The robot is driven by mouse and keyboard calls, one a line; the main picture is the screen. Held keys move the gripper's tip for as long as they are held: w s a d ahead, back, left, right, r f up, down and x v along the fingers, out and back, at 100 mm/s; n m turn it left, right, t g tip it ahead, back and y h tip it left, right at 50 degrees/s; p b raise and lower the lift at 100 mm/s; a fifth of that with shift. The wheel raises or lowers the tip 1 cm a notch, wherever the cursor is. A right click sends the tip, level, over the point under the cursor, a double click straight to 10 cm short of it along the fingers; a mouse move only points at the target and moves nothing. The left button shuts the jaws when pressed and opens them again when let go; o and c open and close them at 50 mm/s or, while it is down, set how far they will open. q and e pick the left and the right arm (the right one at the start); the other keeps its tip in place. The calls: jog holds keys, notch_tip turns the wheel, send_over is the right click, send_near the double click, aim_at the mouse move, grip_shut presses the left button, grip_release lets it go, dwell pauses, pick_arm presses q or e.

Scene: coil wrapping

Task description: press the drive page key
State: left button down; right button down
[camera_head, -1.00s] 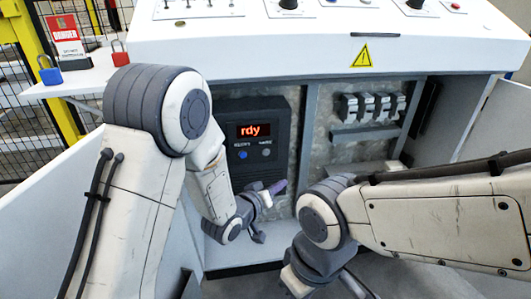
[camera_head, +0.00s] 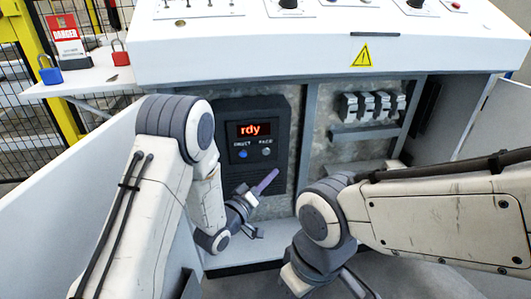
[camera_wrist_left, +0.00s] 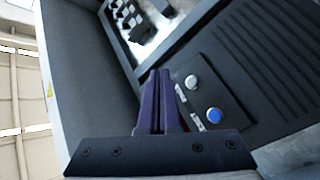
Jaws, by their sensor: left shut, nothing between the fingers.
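The drive unit (camera_head: 282,120) is a dark box in the open cabinet, with a red display (camera_head: 254,130) reading "rdy". Below it are a blue key (camera_head: 243,154) on the left and a grey key (camera_head: 266,152) on the right, whose small label looks like "PAGE". My left gripper (camera_head: 268,180) is below the keys, its purple fingers pointing up and right. In the left wrist view the fingers (camera_wrist_left: 160,76) are shut and empty, beside the grey key (camera_wrist_left: 191,82) and blue key (camera_wrist_left: 213,115). Contact with either key is not visible. My right gripper is out of view.
Breakers (camera_head: 372,104) sit in the compartment to the right. The white console (camera_head: 300,45) overhangs the cabinet. A shelf on the left holds a blue padlock (camera_head: 49,72), a red padlock (camera_head: 120,55) and a danger tag (camera_head: 66,38). My right arm crosses the lower right.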

pick_arm(q)
jog(key=shift+w+a, duration=0.25)
jog(key=shift+w, duration=1)
jog(key=shift+w+a, duration=0.25)
jog(key=shift+w, duration=1)
jog(key=shift+w+a, duration=0.25)
jog(key=shift+w, duration=1)
jog(key=shift+w+a, duration=0.1)
jog(key=shift+w, duration=0.35)
jog(key=shift+w+a, duration=0.1)
jog(key=shift+w, duration=0.3)
jog(key=shift+s, duration=0.85)
jog(key=shift+d, duration=0.2)
jog(key=shift+s+d, duration=0.25)
jog(key=shift+s, duration=1)
jog(key=shift+s+d, duration=0.25)
jog(key=shift+s, duration=0.95)
